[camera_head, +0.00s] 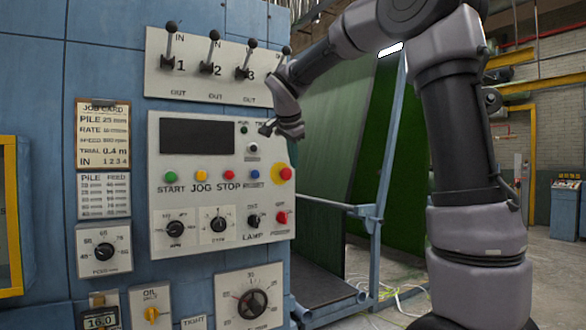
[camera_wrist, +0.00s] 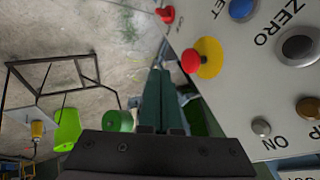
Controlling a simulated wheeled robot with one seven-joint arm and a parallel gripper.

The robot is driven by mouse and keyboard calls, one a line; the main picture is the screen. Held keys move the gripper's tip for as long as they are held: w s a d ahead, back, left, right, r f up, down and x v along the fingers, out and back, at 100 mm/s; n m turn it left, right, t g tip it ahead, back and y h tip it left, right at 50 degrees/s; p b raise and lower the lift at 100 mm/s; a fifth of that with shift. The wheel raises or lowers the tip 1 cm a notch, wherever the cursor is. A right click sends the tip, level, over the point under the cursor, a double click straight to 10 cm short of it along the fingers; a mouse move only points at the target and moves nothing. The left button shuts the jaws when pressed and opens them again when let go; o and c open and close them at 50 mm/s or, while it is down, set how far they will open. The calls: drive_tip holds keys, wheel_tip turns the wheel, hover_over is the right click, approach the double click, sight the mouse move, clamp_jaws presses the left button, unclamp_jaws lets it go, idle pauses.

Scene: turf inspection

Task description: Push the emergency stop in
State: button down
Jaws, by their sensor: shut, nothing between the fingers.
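The emergency stop is a red mushroom button (camera_head: 286,174) on a yellow disc, at the right edge of the white control panel (camera_head: 166,234). In the wrist view the red button (camera_wrist: 191,61) stands out from its yellow disc, with its side visible. My gripper (camera_head: 265,129) is in front of the panel's upper right, above the emergency stop in the head view. In the wrist view my gripper (camera_wrist: 159,75) shows two dark green fingers held together and empty. Their tips lie just left of and below the red button in that picture, apart from it.
Levers (camera_head: 249,60) stick out above the panel. A blue frame post (camera_head: 388,150) and green turf (camera_head: 330,130) are to the right.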

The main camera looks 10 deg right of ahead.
drive_tip(key=v, duration=0.6)
drive_tip(key=shift+r, duration=0.15)
drive_tip(key=shift+s, duration=0.15)
drive_tip(key=s+d+f+n+y, duration=0.1)
drive_tip(key=s+d+f+n, duration=0.1)
drive_tip(key=s+f, duration=0.3)
drive_tip(key=s+d+f+n+y, duration=0.2)
drive_tip(key=s+f+n, duration=0.2)
drive_tip(key=s, duration=0.8)
drive_tip(key=s+d+f+n+y, duration=0.1)
drive_tip(key=s+d+f+n, duration=0.2)
drive_tip(key=s, duration=0.6)
wheel_tip(320, 180, down, 3)
drive_tip(key=shift+s+r+y, duration=0.15)
drive_tip(key=shift+s+y, duration=0.05)
drive_tip(key=shift+y, duration=0.1)
drive_tip(key=shift+d, duration=0.15)
